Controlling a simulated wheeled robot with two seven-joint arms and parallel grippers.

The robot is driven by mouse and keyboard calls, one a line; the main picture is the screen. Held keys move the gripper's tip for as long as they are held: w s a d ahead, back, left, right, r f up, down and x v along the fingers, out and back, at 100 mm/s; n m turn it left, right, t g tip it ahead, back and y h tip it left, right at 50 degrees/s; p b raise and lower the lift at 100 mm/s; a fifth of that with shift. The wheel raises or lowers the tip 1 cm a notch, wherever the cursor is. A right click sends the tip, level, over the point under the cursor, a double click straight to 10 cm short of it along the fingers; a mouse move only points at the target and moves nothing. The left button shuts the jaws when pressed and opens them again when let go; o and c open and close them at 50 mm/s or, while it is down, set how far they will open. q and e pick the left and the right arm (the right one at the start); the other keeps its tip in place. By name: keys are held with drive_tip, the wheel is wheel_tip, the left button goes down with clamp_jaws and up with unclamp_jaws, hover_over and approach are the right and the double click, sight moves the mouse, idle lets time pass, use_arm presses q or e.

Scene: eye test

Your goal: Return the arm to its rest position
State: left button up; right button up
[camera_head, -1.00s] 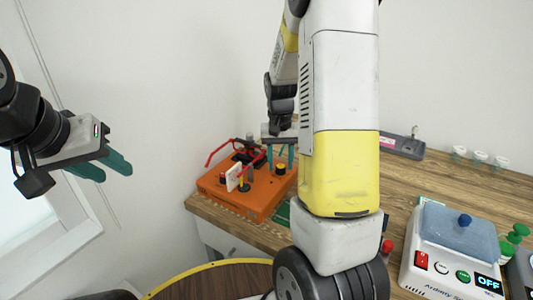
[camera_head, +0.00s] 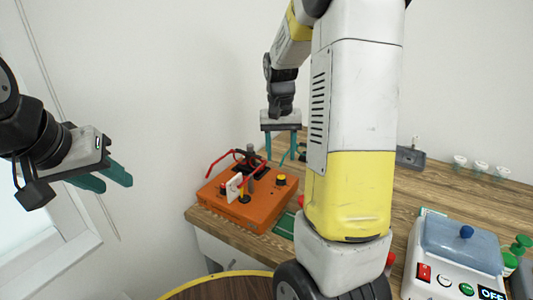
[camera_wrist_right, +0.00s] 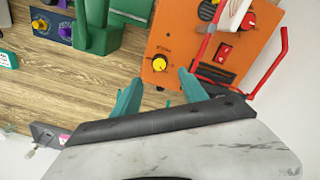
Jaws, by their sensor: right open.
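My right gripper (camera_head: 279,158) hangs in the middle of the head view, beyond my large white and yellow arm link. Its two teal fingers point down and stand apart, with nothing between them. In the right wrist view its fingers (camera_wrist_right: 157,88) are also spread and empty, near the edge of an orange box (camera_wrist_right: 165,45). In the head view the gripper is above and behind the orange box (camera_head: 255,212). My left gripper (camera_head: 117,182) is at the left, in front of the wall, with its teal fingers apart and empty.
Small white cups (camera_head: 480,168) stand at the back. Green objects (camera_wrist_right: 97,30) show in the right wrist view.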

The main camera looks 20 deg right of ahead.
drive_tip(key=s+a+r+n+t+y, duration=0.1)
drive_tip(key=s+a+r+n+t, duration=0.1)
drive_tip(key=s+a+r, duration=0.3)
drive_tip(key=s+a+r+n+t+y, duration=0.1)
drive_tip(key=s+a+r+t, duration=0.3)
drive_tip(key=s, duration=1)
wheel_tip(320, 180, up, 3)
drive_tip(key=shift+a+r+n+y, duration=0.1)
drive_tip(key=shift+a+n+y, duration=0.2)
drive_tip(key=shift+a+n, duration=0.35)
drive_tip(key=shift+w, duration=0.15)
idle(0.5)
